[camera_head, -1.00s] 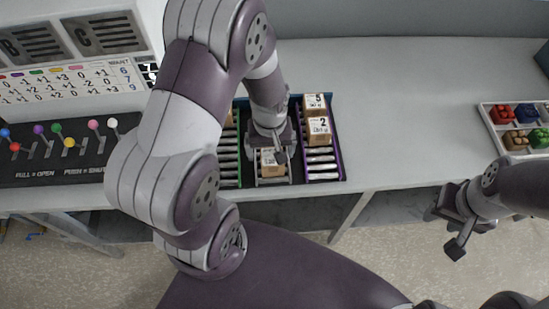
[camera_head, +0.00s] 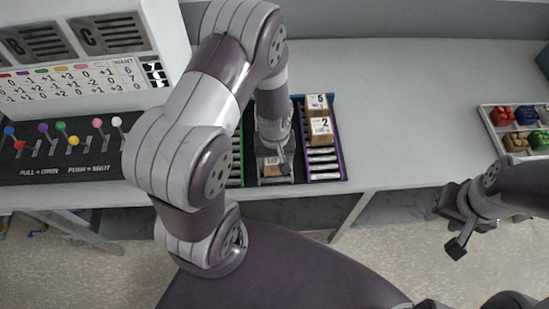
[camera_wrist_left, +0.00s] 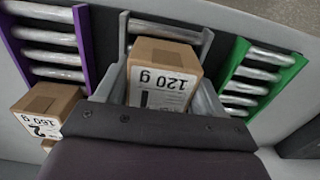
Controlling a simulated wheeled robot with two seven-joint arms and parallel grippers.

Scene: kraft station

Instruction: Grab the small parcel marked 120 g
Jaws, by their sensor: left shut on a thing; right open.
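The small parcel marked 120 g (camera_wrist_left: 162,75) is a brown cardboard box with a white label. It sits between the grey fingers of my left gripper (camera_wrist_left: 160,90), which is shut on it. In the head view my left gripper (camera_head: 276,158) points down at the front end of the middle grey roller lane, and the parcel (camera_head: 271,169) shows partly below it. I cannot tell whether the parcel touches the lane. My right gripper (camera_head: 455,222) is open and empty, in front of the counter at the right.
Parcels labelled 2 (camera_head: 320,130) and 5 (camera_head: 317,104) stand in the purple-sided lane (camera_head: 339,165) to the right. A green-sided lane (camera_head: 237,165) lies left. A lever panel (camera_head: 70,150) stands further left. A tray of coloured items (camera_head: 517,128) lies at right. The counter between is clear.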

